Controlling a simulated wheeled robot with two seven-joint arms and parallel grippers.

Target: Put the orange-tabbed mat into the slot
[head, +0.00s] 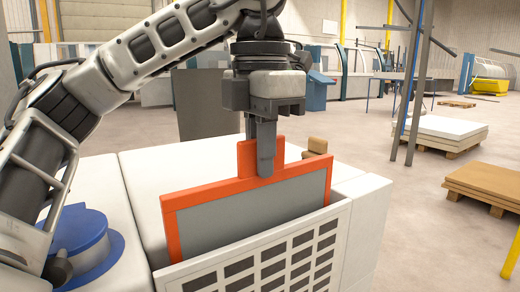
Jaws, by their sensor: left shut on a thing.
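The orange-tabbed mat (250,212) is a grey panel in an orange frame with an orange tab on its top edge. It stands upright in the head view, just behind a white grille panel with dark openings (265,262). Its lower edge is hidden behind that panel, so I cannot tell how deep it sits in the slot. My left gripper (266,165) points down from above and is shut on the tab. My right gripper is not in view.
A white cabinet (138,215) surrounds the mat, with a blue round part (85,240) at the left. A small brown knob (317,146) is behind the mat. Stacked pallets (490,183) stand on the floor at the right. Open floor lies beyond.

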